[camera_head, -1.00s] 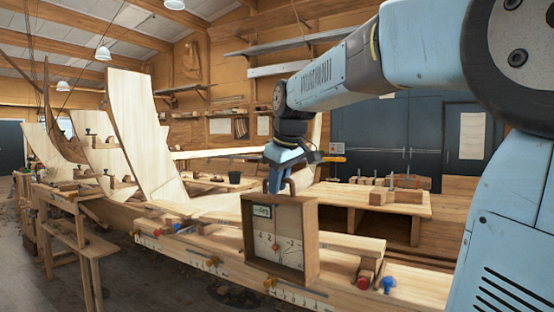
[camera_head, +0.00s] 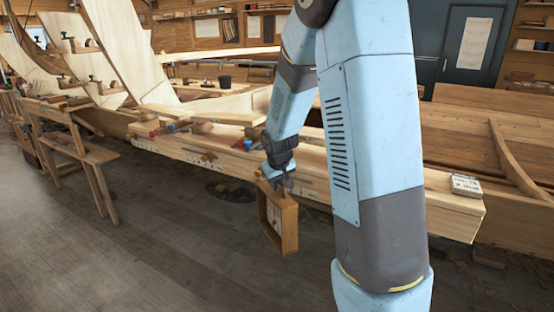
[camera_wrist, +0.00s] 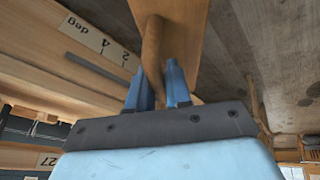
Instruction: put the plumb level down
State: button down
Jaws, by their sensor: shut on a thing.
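The plumb level is a wooden box frame (camera_head: 289,228) with a pale dial face, partly seen edge-on in the head view. It hangs upright in front of the long plank bench (camera_head: 215,148), over the floor. My gripper (camera_head: 278,182) is above it, shut on its top handle. In the wrist view the blue fingers (camera_wrist: 163,88) close around the rounded wooden handle (camera_wrist: 152,55), with the box's wooden top (camera_wrist: 185,25) beyond. My arm hides part of the bench to the right.
A small white marked block (camera_head: 466,185) lies near the bench's right end. Blue and red knobs and wood pieces lie along the bench's left part. A wooden trestle (camera_head: 75,150) stands at the left. The floor (camera_head: 150,250) in front is largely clear.

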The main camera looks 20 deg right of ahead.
jog(key=w+d+f+m, duration=0.1)
jog(key=d+f+m, duration=0.1)
jog(key=f, duration=2)
jog(key=shift+w+d+m+h, duration=0.2)
jog(key=shift+d+m+h, duration=0.1)
jog(key=shift+d+h, duration=0.15)
jog(key=shift+f, duration=0.1)
